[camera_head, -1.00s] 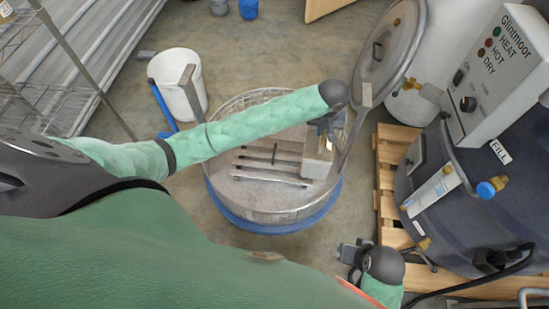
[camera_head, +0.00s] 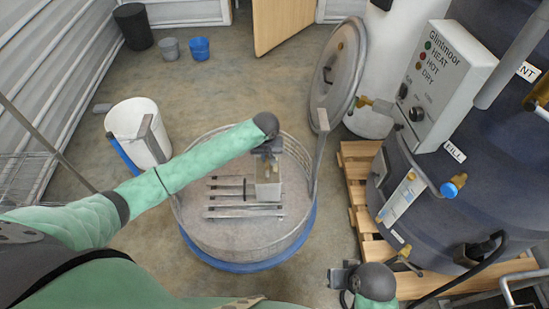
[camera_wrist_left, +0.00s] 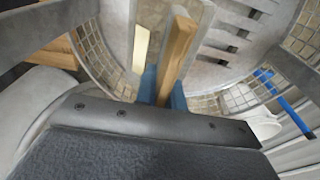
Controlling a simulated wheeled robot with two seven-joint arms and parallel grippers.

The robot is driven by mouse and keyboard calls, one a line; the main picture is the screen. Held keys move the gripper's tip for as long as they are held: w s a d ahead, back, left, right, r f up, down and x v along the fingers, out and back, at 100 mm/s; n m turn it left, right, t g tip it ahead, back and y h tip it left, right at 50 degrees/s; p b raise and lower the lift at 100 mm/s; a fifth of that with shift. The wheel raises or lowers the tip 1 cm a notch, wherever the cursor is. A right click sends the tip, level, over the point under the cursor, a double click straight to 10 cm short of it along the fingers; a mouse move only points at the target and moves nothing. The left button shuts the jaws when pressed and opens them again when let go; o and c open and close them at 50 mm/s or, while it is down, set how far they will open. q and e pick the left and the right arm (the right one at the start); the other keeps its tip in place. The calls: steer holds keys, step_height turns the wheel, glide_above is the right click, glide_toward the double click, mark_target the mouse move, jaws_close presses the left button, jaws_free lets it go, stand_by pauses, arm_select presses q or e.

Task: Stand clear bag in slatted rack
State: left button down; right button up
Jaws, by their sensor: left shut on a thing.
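The clear bag (camera_head: 268,189), a pale boxy packet with tan contents, hangs upright below my left gripper (camera_head: 267,158). The gripper is shut on its top. In the left wrist view the blue fingertips (camera_wrist_left: 163,92) are close together at the bag (camera_wrist_left: 180,48), with its tan strip between greyish faces. The slatted rack (camera_head: 228,199), several grey bars, lies inside the round vessel. The bag overlaps the rack's right end in the head view; whether it touches the slats cannot be told. My right gripper (camera_head: 343,277) is low at the right, away from the vessel, its jaws unclear.
The round metal vessel (camera_head: 255,247) has a raised rim, a blue base band and upright posts. Its open lid (camera_head: 338,70) stands behind right. A white bucket (camera_head: 132,125) is at left. A dark tank with a control box (camera_head: 436,82) stands on a wooden pallet at right.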

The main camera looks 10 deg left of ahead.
arm_select(q)
steer(key=shift+w+a+f, duration=0.3)
steer(key=shift+w+a, duration=0.05)
steer(key=shift+a, duration=0.15)
steer(key=shift+f+p, duration=0.3)
steer(key=shift+f, duration=1.65)
arm_select(e)
steer(key=shift+s+d+r, duration=0.15)
steer(key=shift+d+r, duration=0.45)
arm_select(q)
steer(key=c, duration=1.9)
jaws_free()
steer(key=shift+s+f, duration=0.1)
steer(key=shift+f, duration=0.1)
steer(key=o, duration=0.4)
arm_select(e)
steer(key=shift+a, duration=0.1)
arm_select(q)
steer(key=shift+r, duration=0.1)
